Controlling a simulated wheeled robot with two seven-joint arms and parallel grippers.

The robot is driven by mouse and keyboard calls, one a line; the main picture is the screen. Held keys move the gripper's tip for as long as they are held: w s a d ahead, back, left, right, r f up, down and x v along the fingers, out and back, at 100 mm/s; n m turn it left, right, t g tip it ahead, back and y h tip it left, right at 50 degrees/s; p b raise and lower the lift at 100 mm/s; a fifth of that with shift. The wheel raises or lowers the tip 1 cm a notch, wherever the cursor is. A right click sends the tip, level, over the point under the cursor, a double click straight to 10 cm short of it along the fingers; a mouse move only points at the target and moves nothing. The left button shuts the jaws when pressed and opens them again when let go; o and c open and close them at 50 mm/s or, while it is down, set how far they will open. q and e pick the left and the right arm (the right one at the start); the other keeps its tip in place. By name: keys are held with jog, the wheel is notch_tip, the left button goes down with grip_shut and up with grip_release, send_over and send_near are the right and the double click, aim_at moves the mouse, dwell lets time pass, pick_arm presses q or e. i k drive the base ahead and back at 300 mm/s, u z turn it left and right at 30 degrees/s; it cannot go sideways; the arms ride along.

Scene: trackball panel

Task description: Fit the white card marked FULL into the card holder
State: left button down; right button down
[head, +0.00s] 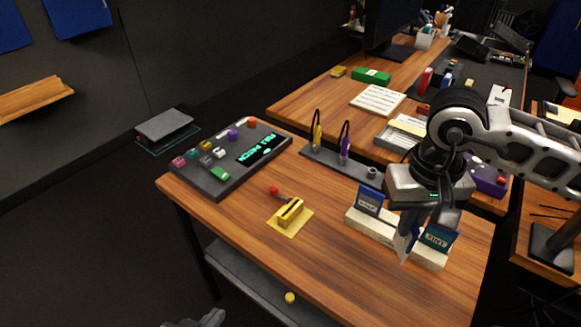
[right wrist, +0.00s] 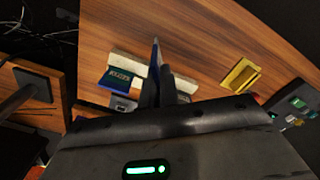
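A white card (head: 402,246), seen nearly edge-on, is between the fingers of my right gripper (head: 414,226), which looks shut on it. Its marking cannot be read. It overlaps the front of a cream slotted rack (head: 374,228); whether it touches the rack is unclear. In the right wrist view the card (right wrist: 155,54) is a thin upright sliver at the fingers (right wrist: 160,88). A yellow slotted block, seemingly the card holder (head: 291,211), stands on a yellow base left of the rack; it also shows in the wrist view (right wrist: 240,75). Only a grey tip of my left gripper (head: 195,321) shows.
A red ball (head: 273,190) is beside the yellow block. A dark panel with coloured buttons (head: 214,184) and a grey bar with two pens (head: 340,166) stand behind. Front table surface is clear.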

aim_at(290, 218)
jog(key=k, duration=1.25)
jog(key=u, duration=0.7)
jog(key=i, duration=1.55)
jog(key=z, duration=0.3)
